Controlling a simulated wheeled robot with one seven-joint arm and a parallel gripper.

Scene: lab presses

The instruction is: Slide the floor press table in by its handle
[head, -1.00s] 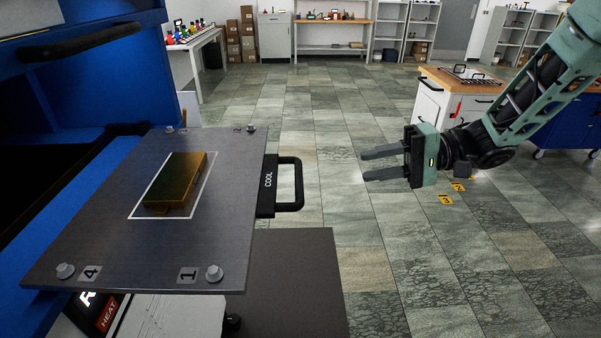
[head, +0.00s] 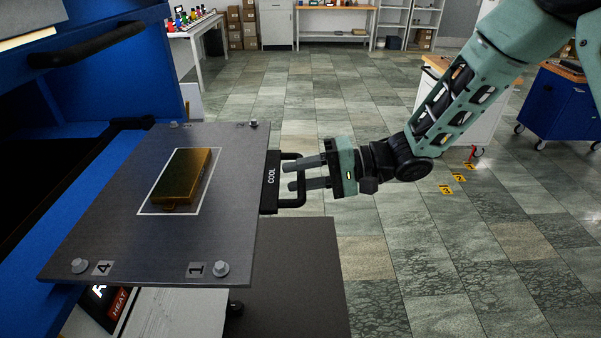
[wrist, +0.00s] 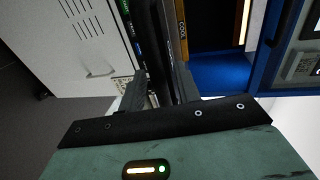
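The press table (head: 110,220) is a grey metal plate standing out from the blue press, with a brass-coloured block (head: 188,176) lying inside a white outline on it. Its black handle (head: 291,203) is on the right edge, beside the COOL label. My gripper (head: 290,174) is at the handle, its fingers pointing left across the grip bar. In the wrist view the dark handle bar (wrist: 150,45) runs between the two fingers (wrist: 160,88), which stand apart. Whether either finger touches the bar cannot be told.
The blue press frame (head: 120,75) is at left, with a dark opening behind the plate. A dark grey slab (head: 290,280) is below the handle. A white cabinet and a blue cart (head: 565,110) stand at right.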

